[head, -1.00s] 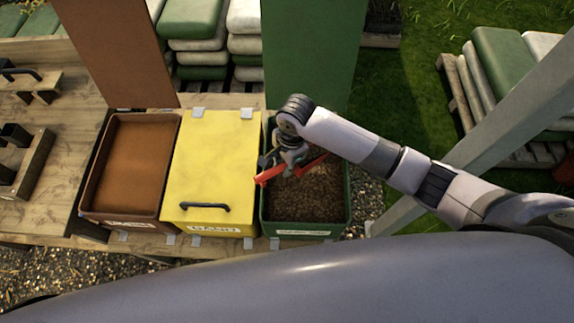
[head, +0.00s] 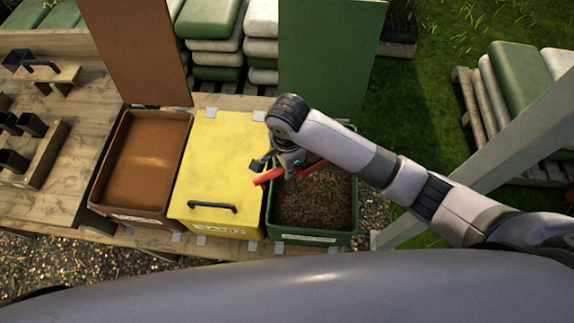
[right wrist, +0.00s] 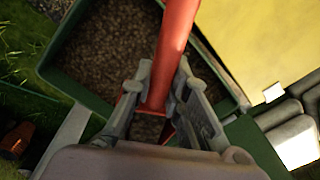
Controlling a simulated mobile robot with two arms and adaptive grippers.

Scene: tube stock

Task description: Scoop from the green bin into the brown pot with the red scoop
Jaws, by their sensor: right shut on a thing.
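The green bin (head: 310,237) stands open at the right end of the row of bins, with brown loose material in it. My right gripper (head: 286,170) is over its left part, shut on the red scoop (head: 268,176). In the right wrist view, the scoop's red handle (right wrist: 176,45) runs between the fingers (right wrist: 160,95), above the green bin's material (right wrist: 110,50). The arm and gripper hide part of the scoop, and I cannot tell whether it carries anything. I cannot make out a brown pot. My left gripper is not in view.
A closed yellow bin (head: 220,150) with a black handle stands left of the green bin, and an open brown bin (head: 120,214) beyond it. Raised brown (head: 135,50) and green (head: 330,60) lids stand behind. Dark pots (head: 12,160) sit in wooden racks at far left.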

